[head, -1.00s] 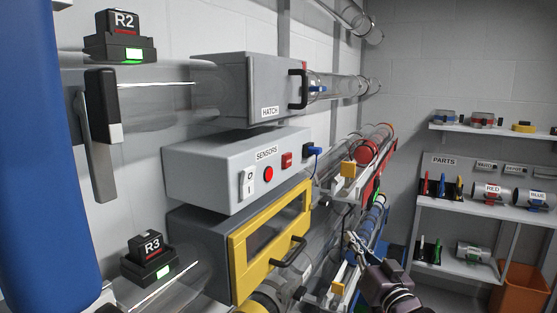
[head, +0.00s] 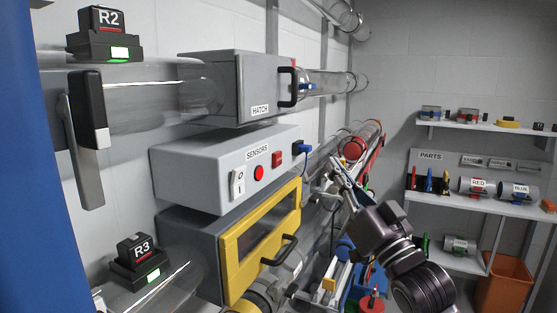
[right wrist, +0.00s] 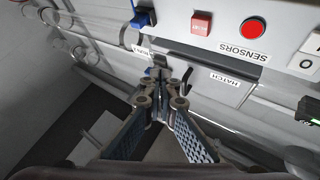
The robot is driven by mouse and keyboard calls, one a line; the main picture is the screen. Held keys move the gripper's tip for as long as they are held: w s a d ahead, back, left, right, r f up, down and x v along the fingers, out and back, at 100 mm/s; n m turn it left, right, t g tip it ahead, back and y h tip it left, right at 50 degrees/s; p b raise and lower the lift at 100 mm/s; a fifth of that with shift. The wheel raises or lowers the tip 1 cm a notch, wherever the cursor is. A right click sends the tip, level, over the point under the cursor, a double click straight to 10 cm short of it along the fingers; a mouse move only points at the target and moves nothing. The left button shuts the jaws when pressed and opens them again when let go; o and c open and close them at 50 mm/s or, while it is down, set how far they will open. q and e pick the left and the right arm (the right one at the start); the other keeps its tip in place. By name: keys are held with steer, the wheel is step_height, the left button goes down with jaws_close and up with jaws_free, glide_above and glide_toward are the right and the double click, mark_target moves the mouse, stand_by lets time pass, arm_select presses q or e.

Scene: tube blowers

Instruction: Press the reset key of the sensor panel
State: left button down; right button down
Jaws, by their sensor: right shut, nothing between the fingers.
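The sensor panel (head: 200,165) is a grey box marked SENSORS on the wall. Its front has a white rocker switch (head: 238,183), a round red button or lamp (head: 258,172) and a square red key (head: 277,159) with small lettering I cannot read. The square red key also shows at the top of the right wrist view (right wrist: 201,24), beside the round red one (right wrist: 253,28). My right gripper (head: 337,165) is shut and empty, apart from the panel, to the right of the key. Its fingertips also show in the wrist view (right wrist: 162,75). My left gripper is out of view.
A blue plug (head: 303,149) with a cable sticks out at the panel's right end. The grey hatch box (head: 215,85) is above, and a yellow-framed door (head: 262,235) with a black handle is below. Clear tubes run behind my gripper. Parts shelves (head: 480,200) stand at the right.

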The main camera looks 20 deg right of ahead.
mark_target(278, 159)
steer(key=shift+w, duration=0.1)
steer(key=w+a+p, duration=0.1)
steer(key=w+a, duration=0.5)
steer(key=shift+w, duration=0.25)
stand_by(1.5)
steer(key=shift+w+a, duration=0.25)
steer(key=shift+w, duration=0.05)
steer(key=shift+w+a+p, duration=0.25)
steer(key=shift+w+p, duration=0.05)
steer(key=shift+p, duration=0.1)
stand_by(0.7)
stand_by(0.3)
steer(key=shift+s+d, duration=0.55)
steer(key=shift+s, duration=0.05)
